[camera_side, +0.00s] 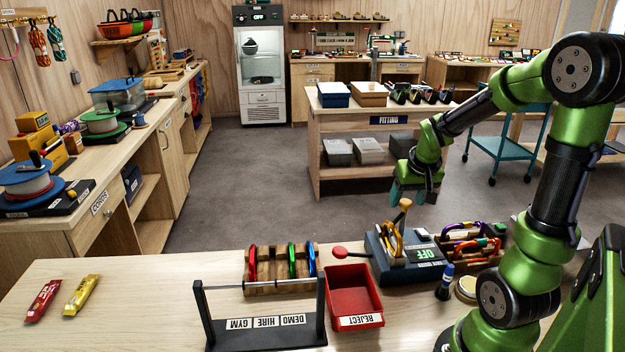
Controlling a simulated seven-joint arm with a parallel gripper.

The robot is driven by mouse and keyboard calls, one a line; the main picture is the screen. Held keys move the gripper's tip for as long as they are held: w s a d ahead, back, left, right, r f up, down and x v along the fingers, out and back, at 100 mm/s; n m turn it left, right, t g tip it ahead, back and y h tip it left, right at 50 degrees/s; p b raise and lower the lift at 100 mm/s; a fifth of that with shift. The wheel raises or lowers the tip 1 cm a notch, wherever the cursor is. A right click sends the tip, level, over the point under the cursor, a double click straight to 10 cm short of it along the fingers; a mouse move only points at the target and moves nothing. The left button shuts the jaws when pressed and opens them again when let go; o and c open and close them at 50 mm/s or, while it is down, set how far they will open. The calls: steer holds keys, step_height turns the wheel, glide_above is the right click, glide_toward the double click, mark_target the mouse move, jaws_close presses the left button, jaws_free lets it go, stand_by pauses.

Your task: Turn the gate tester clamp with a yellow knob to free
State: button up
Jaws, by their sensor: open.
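The gate tester (386,266) is a dark blue-grey box on the bench, right of the middle. Its clamp carries a yellow knob (405,203) on a short upright stem. A yellow carabiner (397,240) stands upright at the clamp. The tester's display (429,256) reads OFF in green and looks upside down from here. My green gripper (411,194) points down with its teal fingers just above and around the level of the knob. It is open. I cannot tell whether a finger touches the knob.
A red REJECT bin (356,322) and a red paddle-like thing (340,252) lie left of the tester. A wooden rack with carabiners (263,288) and a black-framed bar (265,335) are further left.

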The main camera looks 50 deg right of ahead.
steer(key=shift+f, duration=0.15)
jaws_close()
steer(key=shift+m, duration=0.3)
stand_by(0.3)
steer(key=m, duration=0.1)
steer(key=m+g+h, duration=0.1)
steer(key=m, duration=0.1)
steer(key=shift+w+a+m, duration=0.1)
steer(key=shift+w+m, duration=0.1)
steer(key=shift+m, duration=0.1)
steer(key=m+g, duration=0.1)
steer(key=m, duration=0.1)
steer(key=m+g, duration=0.1)
steer(key=m, duration=0.1)
steer(key=shift+w+m, duration=0.2)
steer(key=shift+m, duration=0.1)
steer(key=m+g, duration=0.1)
steer(key=m, duration=0.3)
steer(key=shift+w+m+g, duration=0.15)
steer(key=shift+m+g, duration=0.15)
steer(key=shift+g, duration=0.1)
steer(key=shift+w+m+g+y, duration=0.1)
steer(key=shift+m+g+y, duration=0.25)
steer(key=shift+m, duration=0.8)
steer(key=shift+w+m+g+y, duration=0.15)
steer(key=shift+m+g, duration=0.3)
steer(key=shift+m, duration=0.7)
